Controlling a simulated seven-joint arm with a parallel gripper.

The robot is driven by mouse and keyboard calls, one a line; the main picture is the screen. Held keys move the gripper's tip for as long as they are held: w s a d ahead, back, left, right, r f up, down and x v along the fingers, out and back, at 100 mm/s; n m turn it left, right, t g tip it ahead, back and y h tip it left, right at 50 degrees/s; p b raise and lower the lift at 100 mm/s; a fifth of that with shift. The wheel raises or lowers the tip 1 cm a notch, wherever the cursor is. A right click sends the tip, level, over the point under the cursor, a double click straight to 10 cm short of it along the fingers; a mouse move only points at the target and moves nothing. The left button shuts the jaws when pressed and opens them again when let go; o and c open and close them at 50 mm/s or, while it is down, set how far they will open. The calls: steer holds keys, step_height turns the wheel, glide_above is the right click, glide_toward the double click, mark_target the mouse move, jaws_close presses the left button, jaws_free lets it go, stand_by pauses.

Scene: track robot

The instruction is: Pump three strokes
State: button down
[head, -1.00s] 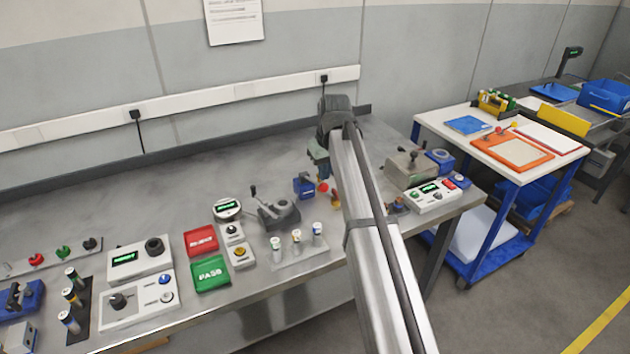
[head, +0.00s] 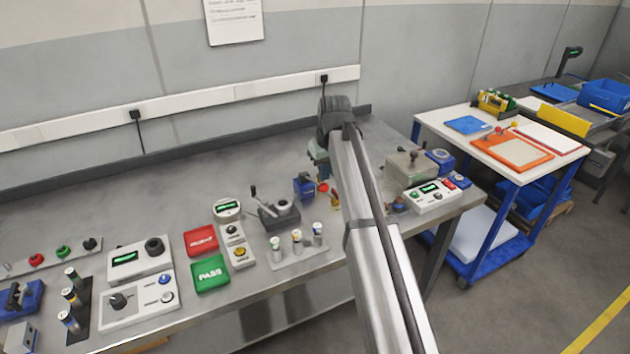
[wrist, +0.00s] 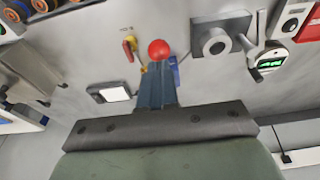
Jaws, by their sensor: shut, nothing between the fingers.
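A red ball knob (wrist: 159,49) shows just beyond my fingertips in the wrist view, with part of a blue body (wrist: 173,70) beside it. In the head view the same red knob (head: 322,187) sits to the right of a small blue block (head: 304,186), left of my arm. My gripper (wrist: 156,68) is shut and empty, its fingers pointing towards the knob. I cannot tell whether they touch it. In the head view my arm hides the fingers. I cannot tell for sure which part is the pump handle.
A grey fixture with a black lever (head: 279,211) and a round gauge (head: 228,208) stand left of the blue block. Vials (head: 297,238) stand in front. A red-and-yellow valve handle (wrist: 129,45) is close to the knob. A control box (head: 432,196) lies right of my arm.

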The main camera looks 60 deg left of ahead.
mark_target(325, 185)
steer(key=shift+f, duration=3.5)
steer(key=shift+r, duration=5.1)
